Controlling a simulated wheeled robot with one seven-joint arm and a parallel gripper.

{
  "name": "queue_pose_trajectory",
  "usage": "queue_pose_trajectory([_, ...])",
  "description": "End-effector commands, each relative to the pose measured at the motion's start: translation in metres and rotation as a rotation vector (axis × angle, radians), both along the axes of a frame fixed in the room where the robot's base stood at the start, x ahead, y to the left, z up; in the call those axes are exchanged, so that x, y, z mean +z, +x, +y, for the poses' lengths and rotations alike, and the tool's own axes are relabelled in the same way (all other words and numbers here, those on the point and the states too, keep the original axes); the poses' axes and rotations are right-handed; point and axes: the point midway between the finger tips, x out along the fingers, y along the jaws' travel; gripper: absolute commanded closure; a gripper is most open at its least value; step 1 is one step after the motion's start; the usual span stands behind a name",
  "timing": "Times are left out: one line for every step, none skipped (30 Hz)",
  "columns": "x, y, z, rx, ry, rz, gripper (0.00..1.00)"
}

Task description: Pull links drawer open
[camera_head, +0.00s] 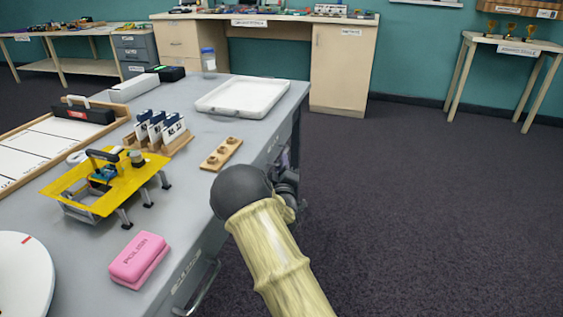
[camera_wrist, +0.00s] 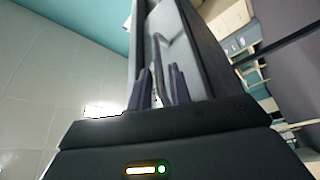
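The grey workbench (camera_head: 215,150) has drawer fronts along its right side. One near drawer handle (camera_head: 203,290) shows below a small label (camera_head: 186,270) that I cannot read surely. My gripper is at the bench's side farther along, mostly hidden behind my arm in the head view. In the wrist view my gripper (camera_wrist: 162,88) is open, its two dark fingers pointing at a grey drawer front (camera_wrist: 165,18). A bar handle (camera_wrist: 176,52) runs in front of it, its lower part between the fingers. I cannot tell whether they touch it. The drawer looks shut.
On the bench are a white tray (camera_head: 243,96), a wooden block with pegs (camera_head: 221,154), a yellow-topped device (camera_head: 105,185) and a pink case (camera_head: 139,260). Open carpet (camera_head: 430,200) lies to the right. A wooden desk (camera_head: 340,70) stands behind.

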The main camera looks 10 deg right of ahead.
Motion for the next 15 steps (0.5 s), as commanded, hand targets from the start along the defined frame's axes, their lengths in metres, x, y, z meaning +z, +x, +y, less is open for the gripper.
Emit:
queue_pose_trajectory([0.000,0.007,-0.002,0.000,0.001,-0.003,0.80])
queue_pose_trajectory([0.001,0.011,-0.003,0.000,0.001,-0.003,0.80])
queue_pose_trajectory([0.002,0.016,-0.004,-0.002,0.000,-0.003,0.80])
queue_pose_trajectory([0.003,0.019,-0.004,-0.002,0.000,-0.003,0.80])
queue_pose_trajectory([0.003,0.021,-0.005,-0.001,0.000,-0.002,0.80])
queue_pose_trajectory([0.004,0.024,-0.005,-0.002,0.000,-0.001,0.80])
queue_pose_trajectory([0.005,0.025,-0.005,-0.001,-0.001,-0.002,0.80])
queue_pose_trajectory([0.005,0.026,-0.005,-0.001,-0.001,-0.002,0.80])
queue_pose_trajectory([0.006,0.027,-0.006,-0.002,-0.001,0.000,0.80])
queue_pose_trajectory([0.006,0.028,-0.006,-0.002,-0.001,0.000,0.80])
queue_pose_trajectory([0.006,0.028,-0.006,-0.001,-0.001,0.001,0.80])
queue_pose_trajectory([0.006,0.028,-0.006,-0.001,-0.001,0.001,0.80])
queue_pose_trajectory([0.006,0.028,-0.006,-0.002,0.000,0.001,0.80])
queue_pose_trajectory([0.006,0.028,-0.006,-0.002,0.000,0.001,0.80])
queue_pose_trajectory([0.006,0.028,-0.006,-0.001,-0.001,0.001,0.80])
